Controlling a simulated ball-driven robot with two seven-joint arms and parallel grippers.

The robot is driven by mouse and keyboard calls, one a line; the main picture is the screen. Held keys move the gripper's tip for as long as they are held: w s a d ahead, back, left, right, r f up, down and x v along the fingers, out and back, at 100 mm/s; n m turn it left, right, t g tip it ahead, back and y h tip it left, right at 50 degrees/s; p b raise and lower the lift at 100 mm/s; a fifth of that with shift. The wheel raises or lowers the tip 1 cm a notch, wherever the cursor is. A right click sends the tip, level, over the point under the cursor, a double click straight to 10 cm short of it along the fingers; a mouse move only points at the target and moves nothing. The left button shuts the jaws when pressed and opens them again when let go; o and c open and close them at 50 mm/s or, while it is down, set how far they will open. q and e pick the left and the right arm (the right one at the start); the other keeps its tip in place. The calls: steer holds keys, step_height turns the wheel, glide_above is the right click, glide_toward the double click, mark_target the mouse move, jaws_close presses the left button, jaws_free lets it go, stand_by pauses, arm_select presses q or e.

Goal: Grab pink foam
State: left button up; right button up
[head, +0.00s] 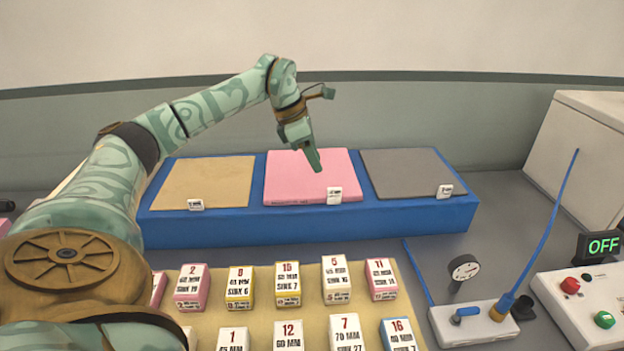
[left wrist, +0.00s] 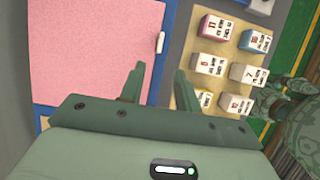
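The pink foam (head: 295,184) is a flat square slab on the blue stand (head: 300,226), in the middle between a tan slab and a grey slab. In the left wrist view the pink foam (left wrist: 90,45) fills the upper left, with a small white tag at its right edge. My left gripper (head: 316,164) hangs over the pink foam in the head view, apparently above it; its exact height is unclear. In the left wrist view its two fingers (left wrist: 158,80) are spread with nothing between them. My right gripper is not seen.
A tan slab (head: 208,183) and a grey slab (head: 405,173) flank the foam. Several labelled blocks stand on a tan board (head: 265,318) in front. A gauge (head: 464,268), a white box with a blue lever (head: 470,325) and an OFF display (head: 602,245) are at right.

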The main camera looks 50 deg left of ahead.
arm_select(q)
steer(key=b+x, duration=0.1)
steer(key=x, duration=0.4)
steer(key=shift+f, duration=0.2)
steer(key=b+x, duration=0.1)
steer(key=x, duration=0.3)
steer(key=shift+a+f, duration=0.1)
steer(key=shift+f, duration=0.2)
steer(key=shift+r, duration=0.15)
jaws_close()
